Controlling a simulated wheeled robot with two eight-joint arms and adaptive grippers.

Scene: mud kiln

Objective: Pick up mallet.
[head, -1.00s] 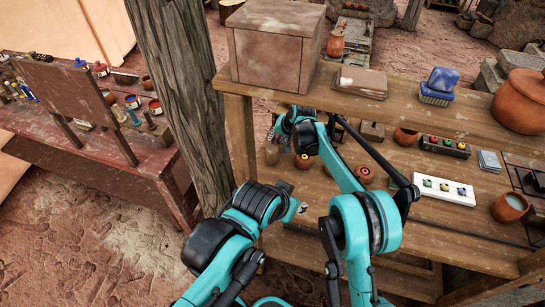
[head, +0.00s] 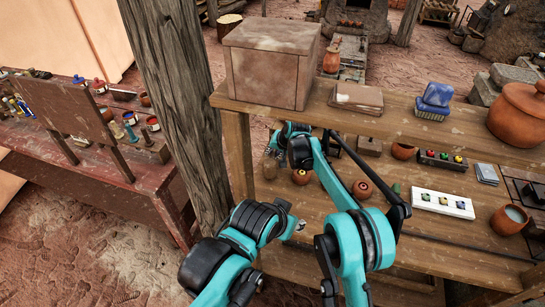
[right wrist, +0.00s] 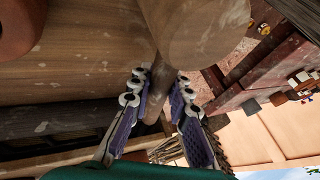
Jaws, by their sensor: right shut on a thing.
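The wooden mallet shows close up in the right wrist view, with its thick round head (right wrist: 205,30) at the top and its narrower handle (right wrist: 156,108) running down between the fingers. My right gripper (right wrist: 158,85) is shut on the handle, with one finger pad on each side. In the head view my right gripper (head: 284,140) is at the left end of the shelf unit, under the top board and partly hidden by my arm. The mallet cannot be made out clearly there. My left arm's end (head: 290,222) is in front of the shelf; its fingers are not clear.
The top board (head: 395,125) overhangs the right gripper, with a brown box (head: 270,65) on it. A wooden post (head: 180,110) stands close at the left. Small round pots (head: 362,189) and a white tray (head: 442,204) stand on the lower board (head: 340,225).

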